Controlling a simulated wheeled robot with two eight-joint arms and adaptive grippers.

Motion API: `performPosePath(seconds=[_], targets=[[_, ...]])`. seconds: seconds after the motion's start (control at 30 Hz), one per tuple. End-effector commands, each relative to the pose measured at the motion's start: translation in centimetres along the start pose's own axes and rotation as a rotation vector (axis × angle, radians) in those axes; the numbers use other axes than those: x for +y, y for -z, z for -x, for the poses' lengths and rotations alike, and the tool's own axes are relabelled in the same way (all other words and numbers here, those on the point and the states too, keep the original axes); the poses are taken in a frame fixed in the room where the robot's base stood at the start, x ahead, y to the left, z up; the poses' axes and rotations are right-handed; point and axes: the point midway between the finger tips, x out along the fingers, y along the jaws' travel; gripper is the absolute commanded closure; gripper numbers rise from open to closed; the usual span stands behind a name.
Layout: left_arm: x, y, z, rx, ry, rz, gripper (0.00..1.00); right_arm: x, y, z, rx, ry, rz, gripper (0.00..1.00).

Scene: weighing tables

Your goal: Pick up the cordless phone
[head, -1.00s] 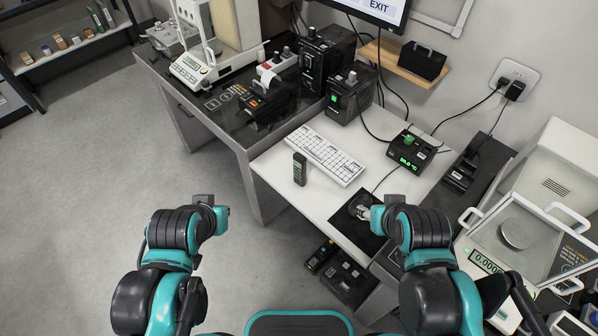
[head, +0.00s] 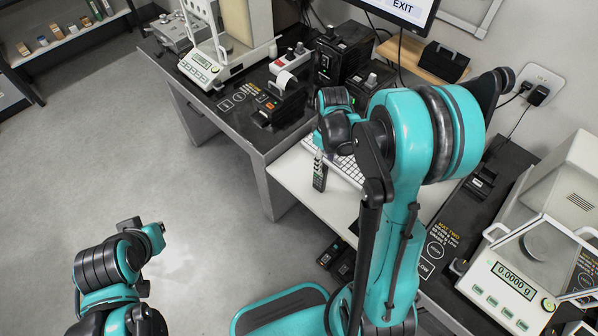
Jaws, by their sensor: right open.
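The cordless phone (head: 319,179) is a slim dark handset with a keypad. It stands upright on the white table (head: 290,172), near its left edge. My right gripper (head: 319,159) is open and points down at the top of the phone. It overlaps the phone's upper end, and I cannot tell whether the fingers touch it or lie around it. My left arm is at the lower left over the floor, well away from the tables, and its gripper fingers do not show.
My right arm hides much of the white table and part of the white keyboard (head: 349,171) behind the phone. A dark bench at upper left holds a scale (head: 201,66) and a small printer (head: 280,103). A balance (head: 510,285) stands at right. The floor at left is clear.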

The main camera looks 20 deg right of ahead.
Motion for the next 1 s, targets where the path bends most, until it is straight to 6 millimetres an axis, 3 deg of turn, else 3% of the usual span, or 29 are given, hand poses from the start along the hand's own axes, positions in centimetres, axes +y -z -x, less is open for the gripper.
performPosePath(seconds=[0.43,0.7,0.93,1.0], targets=[[0.0,-1.0,-1.3,0.0,0.0,0.0,1.0,-0.1,0.1,-4.2,-0.008,0.007,0.01,0.55],[0.0,-2.1,-2.9,0.0,0.0,0.0,1.0,-0.7,0.3,-8.2,-0.008,0.007,0.009,0.55],[0.0,-2.0,-2.8,0.0,0.0,0.0,1.0,-0.7,0.2,-8.2,-0.008,0.007,0.009,0.55],[0.0,-2.0,-2.8,0.0,0.0,0.0,1.0,-0.7,0.2,-8.2,-0.008,0.007,0.008,0.71]])
